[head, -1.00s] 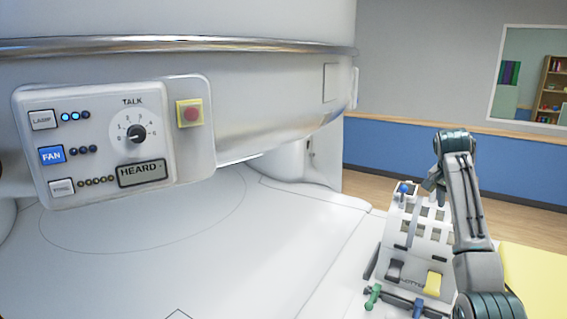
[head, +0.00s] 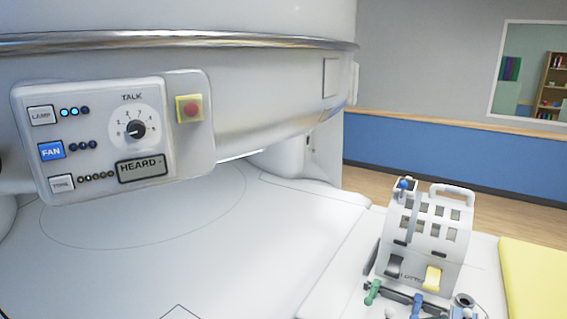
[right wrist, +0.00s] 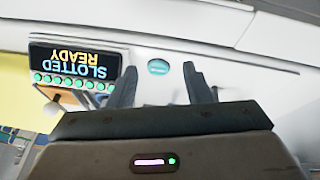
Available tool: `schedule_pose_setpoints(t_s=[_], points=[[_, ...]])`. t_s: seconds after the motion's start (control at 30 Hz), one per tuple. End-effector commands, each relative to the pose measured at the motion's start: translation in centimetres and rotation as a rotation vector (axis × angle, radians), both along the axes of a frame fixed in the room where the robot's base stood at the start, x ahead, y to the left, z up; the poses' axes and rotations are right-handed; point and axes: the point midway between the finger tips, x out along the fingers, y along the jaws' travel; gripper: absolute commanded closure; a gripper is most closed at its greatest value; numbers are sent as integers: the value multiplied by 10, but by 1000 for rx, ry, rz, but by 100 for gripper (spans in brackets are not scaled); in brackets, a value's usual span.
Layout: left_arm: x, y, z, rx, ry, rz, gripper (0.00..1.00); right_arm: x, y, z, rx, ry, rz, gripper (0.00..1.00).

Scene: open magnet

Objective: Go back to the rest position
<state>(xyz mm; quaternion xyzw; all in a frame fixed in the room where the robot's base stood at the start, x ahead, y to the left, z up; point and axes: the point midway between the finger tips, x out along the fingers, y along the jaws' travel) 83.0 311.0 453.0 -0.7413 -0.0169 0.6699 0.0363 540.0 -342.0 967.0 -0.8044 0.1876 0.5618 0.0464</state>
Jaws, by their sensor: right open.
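My right gripper (right wrist: 159,70) shows in the right wrist view with its two dark fingers spread apart and nothing between them. Beyond the fingers is a white surface with a small teal oval (right wrist: 158,67). In the head view neither of my grippers shows. A white slotted device (head: 422,235) with a carrying handle, a blue knob, a black switch and a yellow switch stands at the right, clear of any arm.
A dark display (right wrist: 75,62) reading "SLOTTED READY" upside down, with a row of green lights, is left of the fingers. The large white machine carries a control panel (head: 97,140) and a red button (head: 191,109). A yellow pad (head: 535,275) lies right. The white bed (head: 190,235) is clear.

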Motion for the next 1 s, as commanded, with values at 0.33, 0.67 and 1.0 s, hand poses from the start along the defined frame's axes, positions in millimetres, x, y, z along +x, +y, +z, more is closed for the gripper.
schedule_pose_setpoints(t_s=[0.33,0.67,1.0], points=[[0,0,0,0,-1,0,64,-156,43,-38,18,43,249,55],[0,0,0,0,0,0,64,-229,61,-30,35,51,361,55],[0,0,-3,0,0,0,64,-270,71,-27,46,59,425,55]])
